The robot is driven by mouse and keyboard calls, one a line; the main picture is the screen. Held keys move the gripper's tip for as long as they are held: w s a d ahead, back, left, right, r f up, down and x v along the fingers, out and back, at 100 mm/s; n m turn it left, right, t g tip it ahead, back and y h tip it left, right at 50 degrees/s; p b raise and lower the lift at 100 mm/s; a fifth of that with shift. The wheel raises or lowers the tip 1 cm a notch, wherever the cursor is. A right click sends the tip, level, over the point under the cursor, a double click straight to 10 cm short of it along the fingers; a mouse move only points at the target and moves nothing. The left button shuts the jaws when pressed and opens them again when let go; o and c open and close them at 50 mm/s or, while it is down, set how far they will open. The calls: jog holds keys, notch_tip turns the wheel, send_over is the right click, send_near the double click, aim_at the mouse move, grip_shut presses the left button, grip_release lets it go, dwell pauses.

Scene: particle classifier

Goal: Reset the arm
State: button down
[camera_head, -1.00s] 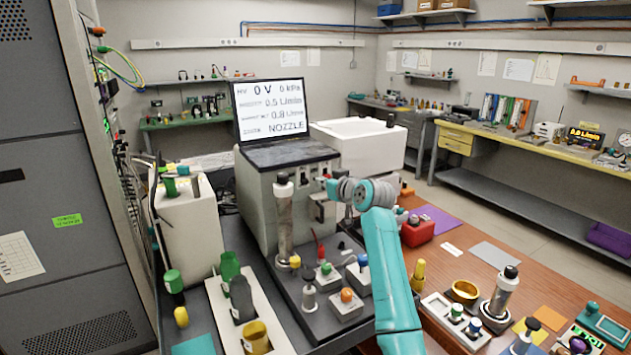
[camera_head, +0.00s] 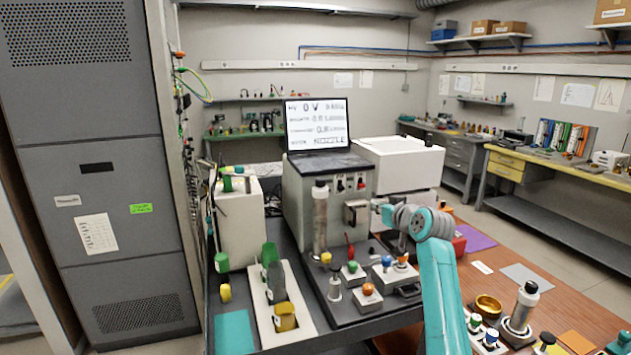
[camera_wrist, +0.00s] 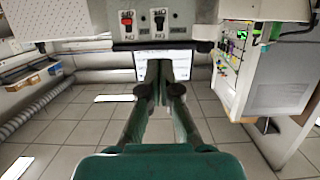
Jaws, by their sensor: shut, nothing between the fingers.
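My teal arm (camera_head: 445,290) rises from the bottom of the head view and bends at a grey and teal wrist (camera_head: 410,218). The wrist is in front of the right side of the grey instrument box (camera_head: 300,195); the fingers cannot be made out there. In the wrist view my gripper (camera_wrist: 160,90) has its dark fingertips together, with nothing held. The box's panel with red and black switches (camera_wrist: 143,22) crosses the top of that view, beyond the fingertips. I cannot tell how far apart they are.
A brown table (camera_head: 490,255) on the right holds a brass ring (camera_head: 487,306). A tall grey cabinet (camera_head: 95,180) stands left.

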jog(key=s+f+m+h, duration=0.1)
jog(key=s+f, duration=0.2)
jog(key=f, duration=0.5)
jog(key=s+f, duration=0.4)
jog(key=f, duration=0.3)
jog(key=s+d+f+m+h, duration=0.1)
jog(key=s+f, duration=1.1)
jog(key=s, duration=0.2)
jog(key=s+f+m+h, duration=0.1)
jog(key=s+f+h, duration=0.1)
jog(key=s+f, duration=1.05)
jog(key=s+m, duration=0.1)
jog(key=s, duration=2.6)
jog(key=s+r, duration=1.3)
jog(key=s, duration=0.5)
jog(key=shift+h, duration=0.3)
